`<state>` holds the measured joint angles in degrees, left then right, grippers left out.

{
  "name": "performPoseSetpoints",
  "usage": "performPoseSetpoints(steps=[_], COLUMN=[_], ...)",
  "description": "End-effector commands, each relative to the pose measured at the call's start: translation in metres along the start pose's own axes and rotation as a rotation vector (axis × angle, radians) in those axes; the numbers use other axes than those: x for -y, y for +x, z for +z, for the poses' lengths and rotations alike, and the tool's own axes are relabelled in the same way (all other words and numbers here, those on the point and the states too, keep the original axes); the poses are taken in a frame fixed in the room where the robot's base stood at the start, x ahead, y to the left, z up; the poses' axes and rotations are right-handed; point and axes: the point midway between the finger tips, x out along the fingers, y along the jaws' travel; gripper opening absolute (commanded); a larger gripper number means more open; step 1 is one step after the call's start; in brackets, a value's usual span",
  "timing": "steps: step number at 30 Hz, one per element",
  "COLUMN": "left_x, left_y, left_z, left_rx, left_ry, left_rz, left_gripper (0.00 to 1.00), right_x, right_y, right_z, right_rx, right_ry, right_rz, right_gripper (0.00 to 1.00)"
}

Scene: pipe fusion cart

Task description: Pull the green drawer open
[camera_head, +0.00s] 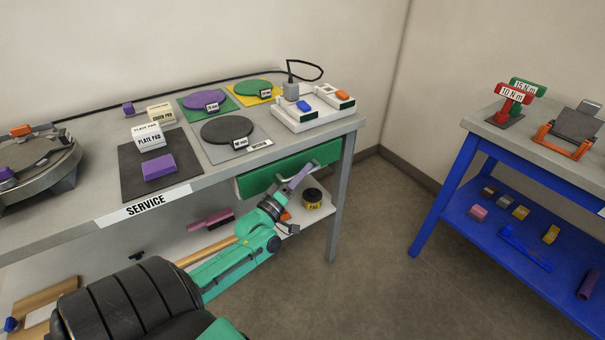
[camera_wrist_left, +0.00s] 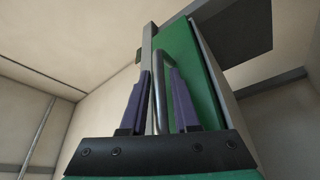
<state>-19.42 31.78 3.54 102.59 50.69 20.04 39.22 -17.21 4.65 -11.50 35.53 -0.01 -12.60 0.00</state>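The green drawer (camera_head: 325,153) sits under the right end of the grey service table, its front facing me. I cannot tell whether it stands slightly out. My left gripper (camera_head: 300,176) is at the drawer front, by its handle. In the left wrist view, the green drawer front (camera_wrist_left: 181,50) rises behind the purple fingers of the left gripper (camera_wrist_left: 158,72). The fingers are apart, with the grey bar handle (camera_wrist_left: 159,65) showing between them and a gap on each side. Contact with the handle is not visible. My right gripper is in neither view.
The grey table (camera_head: 205,172) holds plate pads, round discs on mats and a white tray (camera_head: 312,119). A lower shelf holds a dark jar (camera_head: 313,198). A blue bench (camera_head: 440,192) stands at the right. The floor between them (camera_head: 375,240) is clear.

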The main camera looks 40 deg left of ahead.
Motion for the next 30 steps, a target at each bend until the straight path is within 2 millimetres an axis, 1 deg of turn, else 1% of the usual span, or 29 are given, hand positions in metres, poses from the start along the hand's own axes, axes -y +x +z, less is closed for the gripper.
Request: performPoseSetpoints(steps=[1,2,3,4,30], left_x=[0.0000,0.0000,0.0000,0.0000,0.0005], left_y=[-0.0002,-0.0002,-0.0003,-0.0004,-0.0009], left_z=[0.0000,0.0000,0.0000,0.0000,0.0004], left_rx=[0.000,0.000,0.000,0.000,0.000], left_ry=[0.000,0.000,0.000,0.000,-0.001], left_rz=[0.000,0.000,0.000,0.000,-0.001], left_gripper=[0.30,0.26,0.10,0.00,0.00], right_x=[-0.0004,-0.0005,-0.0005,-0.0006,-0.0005], right_y=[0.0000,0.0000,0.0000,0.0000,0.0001], right_z=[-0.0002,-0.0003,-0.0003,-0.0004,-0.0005], right_rx=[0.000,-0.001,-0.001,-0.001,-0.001], right_ry=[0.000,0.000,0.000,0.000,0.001], right_rz=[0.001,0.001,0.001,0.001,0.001], right_gripper=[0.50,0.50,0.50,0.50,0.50])
